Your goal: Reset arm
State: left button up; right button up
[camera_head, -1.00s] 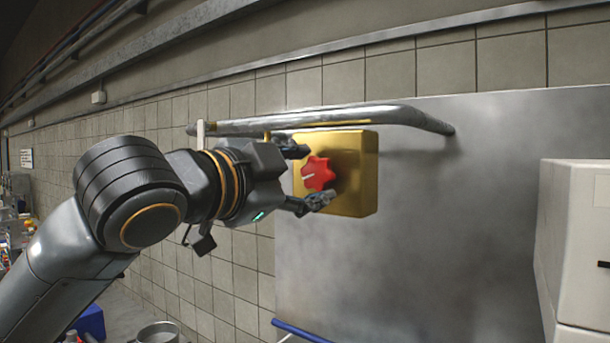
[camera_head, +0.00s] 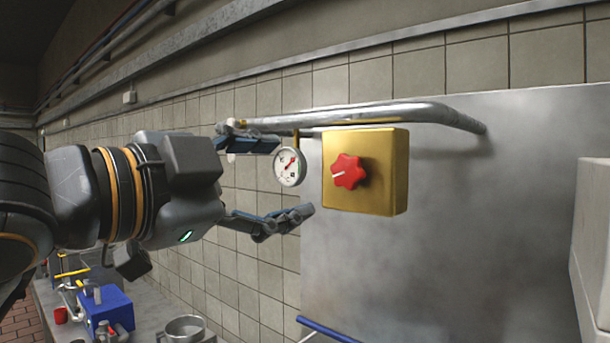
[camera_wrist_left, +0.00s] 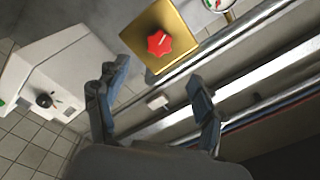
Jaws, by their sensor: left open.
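My left gripper (camera_head: 272,180) is open and empty in the head view, left of the yellow box (camera_head: 393,172) and apart from it. The red star-shaped knob (camera_head: 348,171) sits on the front of that box, with a white line on it. In the left wrist view the gripper's fingers (camera_wrist_left: 155,97) are spread apart. The box (camera_wrist_left: 190,37) and its red knob (camera_wrist_left: 158,43) show beyond them. My right gripper is not in view.
A metal pipe (camera_head: 400,112) runs above the box. A round gauge (camera_head: 289,168) hangs behind the open fingers. A white cabinet (camera_head: 592,225) stands at the right. A blue box (camera_head: 107,306) and a metal pot (camera_head: 185,328) are on the counter at lower left.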

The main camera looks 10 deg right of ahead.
pick_arm(q)
jog(key=shift+s+a, duration=0.4)
